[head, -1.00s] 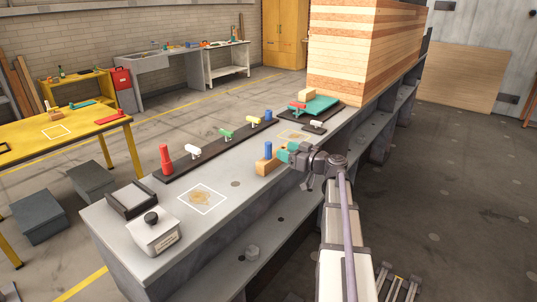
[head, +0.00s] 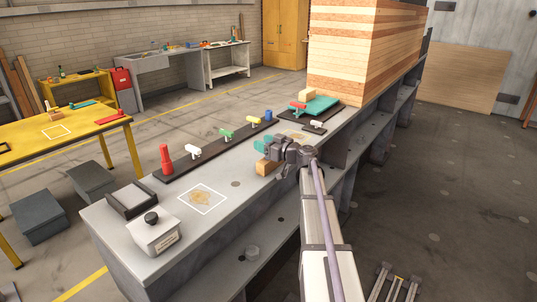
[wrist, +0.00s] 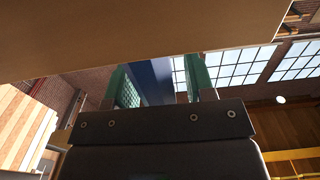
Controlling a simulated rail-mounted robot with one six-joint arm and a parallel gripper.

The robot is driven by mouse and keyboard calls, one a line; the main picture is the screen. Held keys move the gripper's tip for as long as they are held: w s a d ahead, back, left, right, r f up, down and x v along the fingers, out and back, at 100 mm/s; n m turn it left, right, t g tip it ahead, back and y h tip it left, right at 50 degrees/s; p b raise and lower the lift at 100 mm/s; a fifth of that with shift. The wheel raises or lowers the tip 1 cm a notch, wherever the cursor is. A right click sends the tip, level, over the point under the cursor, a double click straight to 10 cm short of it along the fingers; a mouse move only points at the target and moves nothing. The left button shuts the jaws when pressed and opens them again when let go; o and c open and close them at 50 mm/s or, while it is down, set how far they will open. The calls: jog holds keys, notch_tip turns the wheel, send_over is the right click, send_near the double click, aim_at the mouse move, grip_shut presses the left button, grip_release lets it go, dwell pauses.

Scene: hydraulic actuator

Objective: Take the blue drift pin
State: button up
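The blue drift pin shows in the wrist view (wrist: 150,80) as a dark blue shaft between the green fingers of my gripper (wrist: 157,85). A strip of window shows between the pin and the right finger, so the fingers are around the pin but not closed on it. In the head view my gripper (head: 263,145) is just above the wooden block (head: 267,168) and hides the pin. The block's tan surface (wrist: 120,30) fills the top of the wrist view.
A dark rail (head: 215,145) on the bench carries a red cylinder (head: 166,158), white and green pieces and a blue piece (head: 268,116). A white-outlined square (head: 202,198) lies at the front, near a grey box (head: 153,234).

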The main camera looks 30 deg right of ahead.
jog(key=c, duration=0.9)
jog(key=shift+o, duration=0.2)
notch_tip(320, 180, up, 10)
jog(key=p, duration=1)
